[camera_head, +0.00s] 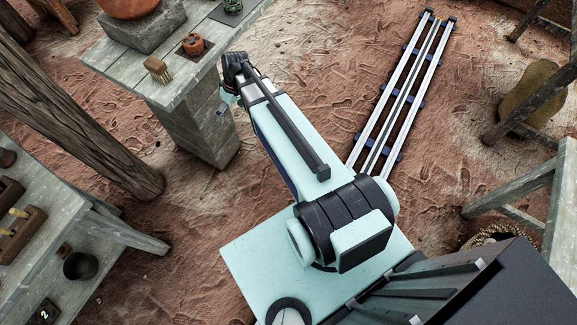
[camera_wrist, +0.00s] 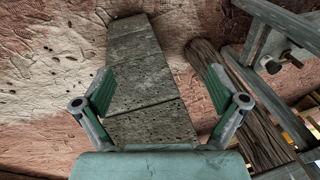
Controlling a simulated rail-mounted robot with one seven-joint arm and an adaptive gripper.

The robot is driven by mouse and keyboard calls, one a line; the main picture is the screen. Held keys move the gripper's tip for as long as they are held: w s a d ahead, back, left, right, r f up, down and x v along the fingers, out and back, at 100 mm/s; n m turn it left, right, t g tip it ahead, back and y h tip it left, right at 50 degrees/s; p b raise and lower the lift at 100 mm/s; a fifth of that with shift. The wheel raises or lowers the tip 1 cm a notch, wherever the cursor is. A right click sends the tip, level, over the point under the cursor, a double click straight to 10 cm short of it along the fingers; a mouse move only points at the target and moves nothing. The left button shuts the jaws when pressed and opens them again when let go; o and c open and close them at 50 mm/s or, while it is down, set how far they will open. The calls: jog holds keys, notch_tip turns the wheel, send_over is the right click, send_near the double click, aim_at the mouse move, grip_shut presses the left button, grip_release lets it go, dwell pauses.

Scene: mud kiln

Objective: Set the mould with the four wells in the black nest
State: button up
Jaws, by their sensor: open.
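My gripper (camera_wrist: 160,100) is open and empty in the wrist view, one green-padded finger at each side. In the head view the end of my arm is beside the stone-legged bench (camera_head: 180,92), with the jaws mostly hidden. I cannot make out a mould with four wells for certain. Brown wooden blocks (camera_head: 22,236) with pale yellowish pieces lie on the left bench, partly cut off by the picture edge. The black nest is not certain either. A dark square (camera_head: 231,8) holding something green and a dark pad under an orange pot (camera_head: 193,43) are on the stone-legged bench.
A brush (camera_head: 158,70) and a large clay bowl on a stone block (camera_head: 146,34) are on the stone-legged bench. A wooden post (camera_head: 95,130) slants between the benches. The left bench (camera_head: 50,215) has a black number 2 plate (camera_head: 44,312). Open ground lies around the rail (camera_head: 405,90).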

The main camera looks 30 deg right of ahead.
jog(key=s+f+m+g+h, duration=0.1)
jog(key=s+f, duration=0.5)
jog(key=s, duration=0.7)
jog(key=s+f+m+g+h, duration=0.1)
jog(key=s+f+g, duration=0.2)
jog(key=s, duration=1)
jog(key=s+f+m+g, duration=0.2)
jog(key=s+f+g, duration=0.1)
jog(key=s+f, duration=0.6)
jog(key=s, duration=0.4)
jog(key=shift+a+f+h, duration=0.3)
jog(key=shift+f+h, duration=0.1)
